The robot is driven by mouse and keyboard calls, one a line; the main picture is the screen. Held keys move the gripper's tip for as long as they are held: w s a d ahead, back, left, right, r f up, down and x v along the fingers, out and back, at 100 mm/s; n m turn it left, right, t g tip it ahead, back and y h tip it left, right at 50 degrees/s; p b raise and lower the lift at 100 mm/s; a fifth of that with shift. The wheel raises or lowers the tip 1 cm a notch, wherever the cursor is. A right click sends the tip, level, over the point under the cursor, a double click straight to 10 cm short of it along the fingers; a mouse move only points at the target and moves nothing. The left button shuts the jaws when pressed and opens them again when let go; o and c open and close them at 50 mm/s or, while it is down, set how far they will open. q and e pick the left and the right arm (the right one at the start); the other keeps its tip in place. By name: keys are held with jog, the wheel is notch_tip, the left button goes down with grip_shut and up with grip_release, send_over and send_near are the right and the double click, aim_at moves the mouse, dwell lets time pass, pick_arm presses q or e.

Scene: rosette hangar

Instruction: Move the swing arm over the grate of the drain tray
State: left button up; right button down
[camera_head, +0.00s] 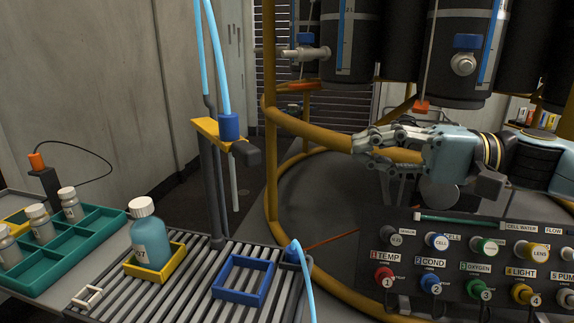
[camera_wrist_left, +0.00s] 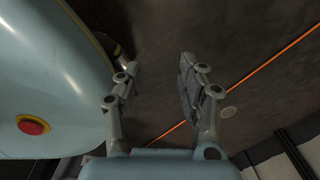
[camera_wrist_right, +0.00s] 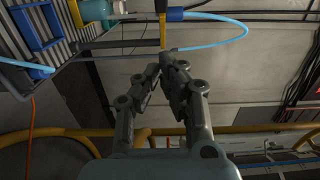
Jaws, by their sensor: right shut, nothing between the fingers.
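The swing arm (camera_head: 222,135) is a yellow bar on a grey post at the back of the drain tray (camera_head: 190,275), with a blue fitting, a dark end and a thin pipe hanging down. In the head view the pipe hangs beyond the tray's back edge, not over the slatted grate. The swing arm also shows at the top of the right wrist view (camera_wrist_right: 163,32). My right gripper (camera_head: 357,150) is shut and empty, to the right of the swing arm and apart from it. My left gripper (camera_wrist_left: 158,68) is open and empty, seen only in its wrist view.
A capped bottle (camera_head: 152,240) stands in a yellow holder on the grate. An empty blue frame (camera_head: 243,281) lies beside it. A green tray (camera_head: 92,232) with small bottles is at left. A labelled knob panel (camera_head: 470,262) and yellow rails (camera_head: 320,128) are at right.

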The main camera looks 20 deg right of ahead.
pick_arm(q)
jog(key=w+f+b, duration=0.2)
jog(key=shift+a+b, duration=0.3)
jog(key=shift+a, duration=0.1)
pick_arm(e)
jog(key=s+a+x, duration=0.1)
jog(key=s+x, duration=0.1)
jog(key=x, duration=0.9)
jog(key=shift+a, duration=0.45)
